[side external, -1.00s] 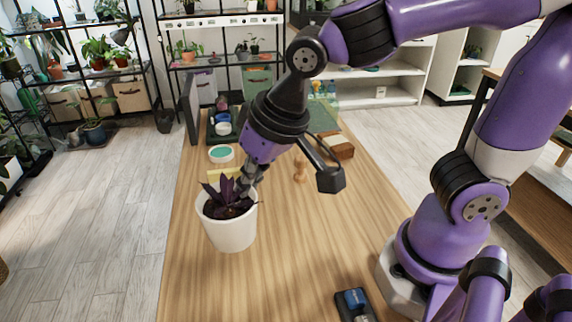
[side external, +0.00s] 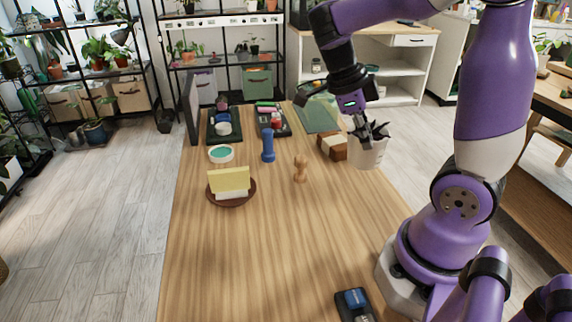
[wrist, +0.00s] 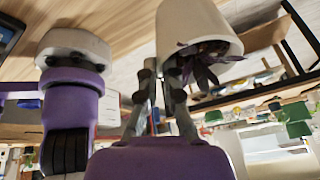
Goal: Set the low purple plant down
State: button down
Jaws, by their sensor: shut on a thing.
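The low purple plant, with dark leaves (side external: 372,132) in a white pot (side external: 367,154), hangs from my gripper (side external: 360,124) at the right side of the wooden table, beyond the brown block. My gripper is shut on it near the pot's rim. In the wrist view the white pot (wrist: 195,25) and purple leaves (wrist: 205,65) lie right against the fingertips of my gripper (wrist: 160,72). The pot looks roughly upright in the side view. Its exact height is hard to tell, and the leaves partly hide behind the fingers.
On the table stand a brown saucer (side external: 246,195) with a yellow block (side external: 229,179), a teal-topped dish (side external: 221,154), a blue upright object (side external: 268,146), a wooden peg figure (side external: 300,169) and a brown block (side external: 326,147). Black trays and a green mat (side external: 316,117) lie behind. The front middle is clear.

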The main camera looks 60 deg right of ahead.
notch_tip(320, 180, down, 7)
jog(key=shift+f, duration=0.15)
dwell(0.4)
jog(key=c, duration=1)
grip_release()
jog(key=shift+f, duration=0.1)
jog(key=shift+c, duration=0.2)
jog(key=v, duration=0.7)
jog(key=a+r+n+t+y, duration=0.1)
jog(key=a+n+t, duration=0.3)
jog(key=n, duration=1.2)
jog(key=a+r+n+t+y, duration=0.1)
jog(key=a+r+n+t, duration=0.3)
jog(key=n, duration=1.2)
jog(key=a+t, duration=0.1)
jog(key=a, duration=0.2)
jog(key=shift+w+n+t+y, duration=0.3)
jog(key=shift+n, duration=0.1)
